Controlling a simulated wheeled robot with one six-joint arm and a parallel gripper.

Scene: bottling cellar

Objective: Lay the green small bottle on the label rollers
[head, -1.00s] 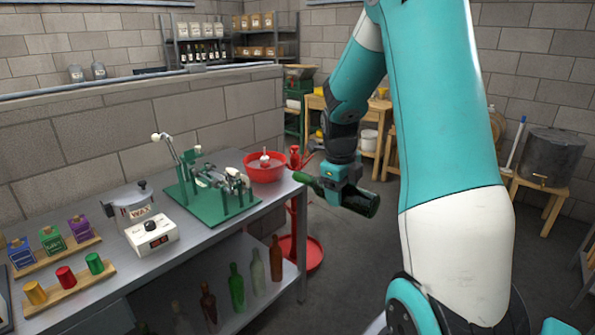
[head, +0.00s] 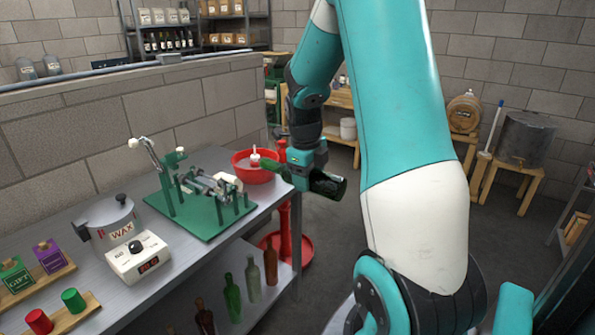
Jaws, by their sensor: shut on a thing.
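My gripper (head: 303,172) is shut on a dark green bottle (head: 328,184). The bottle lies roughly level, its neck pointing left and its base to the right. It is in the air just past the right end of the steel bench, apart from the bench. The label rollers (head: 211,184) are part of a machine on a green base plate (head: 207,229) on the bench, left of my gripper. The roller bed looks empty. The jaws hide the bottle's middle.
A red bowl (head: 252,175) stands behind the rollers, close to the bottle's neck. A wax pot (head: 110,226) and its white control box (head: 137,258) stand left of the rollers. Several bottles stand on the shelf below the bench. The floor right of the bench is open.

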